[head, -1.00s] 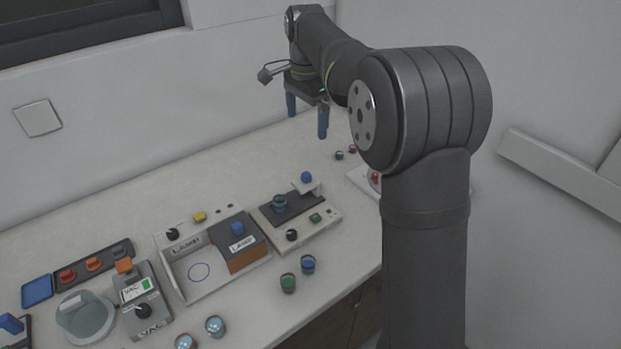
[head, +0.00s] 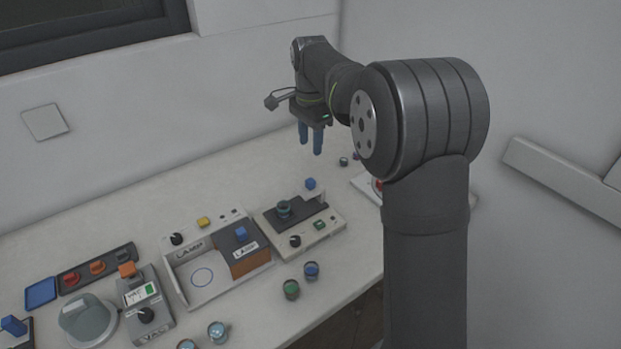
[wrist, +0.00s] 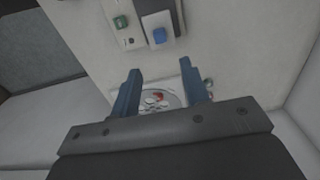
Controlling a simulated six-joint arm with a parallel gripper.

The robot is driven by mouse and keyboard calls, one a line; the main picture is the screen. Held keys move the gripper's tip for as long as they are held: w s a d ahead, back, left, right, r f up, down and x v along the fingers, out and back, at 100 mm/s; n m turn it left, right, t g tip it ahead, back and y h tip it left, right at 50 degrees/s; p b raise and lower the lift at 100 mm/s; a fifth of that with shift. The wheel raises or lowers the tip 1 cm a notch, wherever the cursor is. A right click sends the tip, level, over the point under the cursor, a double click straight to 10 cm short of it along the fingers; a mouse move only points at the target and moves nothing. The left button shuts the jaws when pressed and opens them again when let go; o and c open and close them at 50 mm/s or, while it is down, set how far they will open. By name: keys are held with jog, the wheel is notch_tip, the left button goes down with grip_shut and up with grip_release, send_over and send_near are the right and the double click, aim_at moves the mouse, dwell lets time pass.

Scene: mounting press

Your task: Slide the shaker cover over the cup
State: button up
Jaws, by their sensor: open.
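The shaker (head: 328,229) is a pale box with a dark top, a black dial and a green button. A dark cup (head: 284,208) stands on its dark top. The cover, with a blue knob (head: 310,183), sits at the back right end of the shaker, beside the cup and not over it. In the wrist view the blue knob (wrist: 158,35) and the green button (wrist: 120,22) show at the top. My gripper (head: 311,148) is open and empty, above and behind the cover. Its two blue fingers stand apart in the wrist view (wrist: 160,68).
A lamp box (head: 205,293) with a blue knob stands left of the shaker. Two small cups, green (head: 291,290) and blue (head: 311,271), stand in front. A white plate with a red item (wrist: 160,100) lies beyond the shaker. The wall is close behind.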

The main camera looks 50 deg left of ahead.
aim_at(310, 180)
notch_tip(310, 180, down, 12)
jog(key=shift+f, duration=0.2)
grip_shut()
